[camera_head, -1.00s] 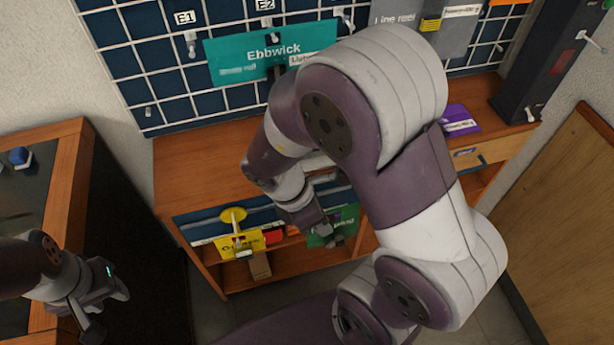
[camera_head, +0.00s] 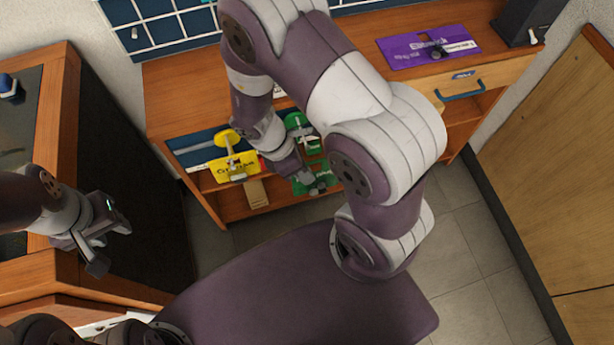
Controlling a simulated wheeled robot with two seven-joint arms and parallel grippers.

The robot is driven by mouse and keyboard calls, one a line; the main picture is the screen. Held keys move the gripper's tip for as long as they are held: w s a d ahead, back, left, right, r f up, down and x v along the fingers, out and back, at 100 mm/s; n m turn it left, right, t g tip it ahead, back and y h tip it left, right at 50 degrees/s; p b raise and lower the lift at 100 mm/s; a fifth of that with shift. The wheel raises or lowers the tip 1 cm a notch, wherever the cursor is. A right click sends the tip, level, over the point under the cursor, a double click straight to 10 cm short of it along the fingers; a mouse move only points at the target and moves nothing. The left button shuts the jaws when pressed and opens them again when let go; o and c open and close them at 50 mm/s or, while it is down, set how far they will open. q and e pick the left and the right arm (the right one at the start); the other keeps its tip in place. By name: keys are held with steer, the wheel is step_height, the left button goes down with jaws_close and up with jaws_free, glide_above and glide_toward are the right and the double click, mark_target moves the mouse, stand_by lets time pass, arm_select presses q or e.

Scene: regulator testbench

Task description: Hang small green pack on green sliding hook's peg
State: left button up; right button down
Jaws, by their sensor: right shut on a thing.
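The small green pack (camera_head: 318,166) is at my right gripper (camera_head: 312,184), which is shut on it, low in front of the shelf unit. The gripper partly covers it. The green sliding hook (camera_head: 298,121) shows as a green disc just above and behind, with a green piece (camera_head: 312,146) below the disc. The pack appears apart from the hook, but the peg is too small to make out. My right arm covers part of this area. My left gripper (camera_head: 108,248) is open and empty at the left, by the dark-sided cabinet.
A yellow hook (camera_head: 228,137) with a yellow pack (camera_head: 222,172) is left of the green hook. A cardboard-coloured box (camera_head: 256,193) stands on the lower shelf. The floor (camera_head: 480,240) at right is clear.

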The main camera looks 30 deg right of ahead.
steer(key=w+d+f+b, duration=0.1)
steer(key=w, duration=0.6)
steer(key=shift+d, duration=0.4)
steer(key=shift+w, duration=0.1)
stand_by(0.4)
steer(key=c, duration=1.1)
jaws_free()
steer(key=shift+c, duration=0.2)
steer(key=p+v, duration=0.2)
steer(key=v, duration=1)
steer(key=shift+a+r, duration=0.15)
steer(key=shift+r, duration=0.1)
